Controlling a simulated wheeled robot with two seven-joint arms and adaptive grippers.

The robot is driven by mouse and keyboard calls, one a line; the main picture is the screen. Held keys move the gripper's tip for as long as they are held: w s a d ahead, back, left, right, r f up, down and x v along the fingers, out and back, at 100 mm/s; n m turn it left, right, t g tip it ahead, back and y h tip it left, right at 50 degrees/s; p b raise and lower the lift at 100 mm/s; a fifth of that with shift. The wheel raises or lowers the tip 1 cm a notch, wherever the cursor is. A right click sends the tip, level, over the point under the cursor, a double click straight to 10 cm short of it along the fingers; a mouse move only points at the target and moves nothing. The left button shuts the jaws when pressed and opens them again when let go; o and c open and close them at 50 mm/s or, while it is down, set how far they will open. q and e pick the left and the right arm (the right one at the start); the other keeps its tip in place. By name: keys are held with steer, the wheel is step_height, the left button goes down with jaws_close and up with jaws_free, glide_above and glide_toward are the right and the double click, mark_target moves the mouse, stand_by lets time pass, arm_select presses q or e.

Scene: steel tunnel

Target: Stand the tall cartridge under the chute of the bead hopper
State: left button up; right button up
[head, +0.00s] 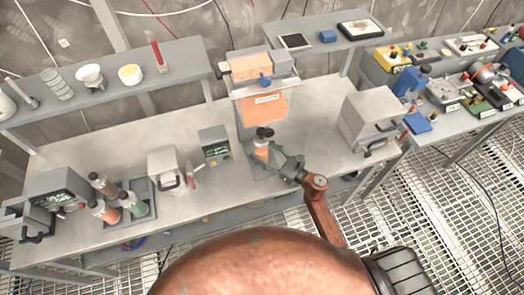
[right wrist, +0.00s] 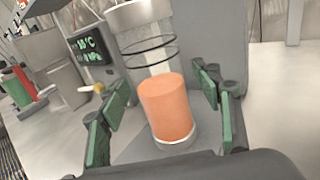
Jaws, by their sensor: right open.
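My right gripper (head: 281,167) is at the cartridge's front right side. Its green pads lie on either side of the cartridge, open, with gaps visible. The chute's mouth cannot be made out clearly. My left gripper is not in view.
A tray (head: 150,212) with several other cartridges is at the left. A large grey box (head: 368,118) is at the right. The bench between hopper and box is clear.

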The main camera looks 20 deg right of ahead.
steer(key=shift+r, duration=0.2)
steer(key=shift+s+d, duration=0.25)
steer(key=b+v, duration=0.1)
steer(key=v, duration=1)
steer(key=shift+s, duration=0.2)
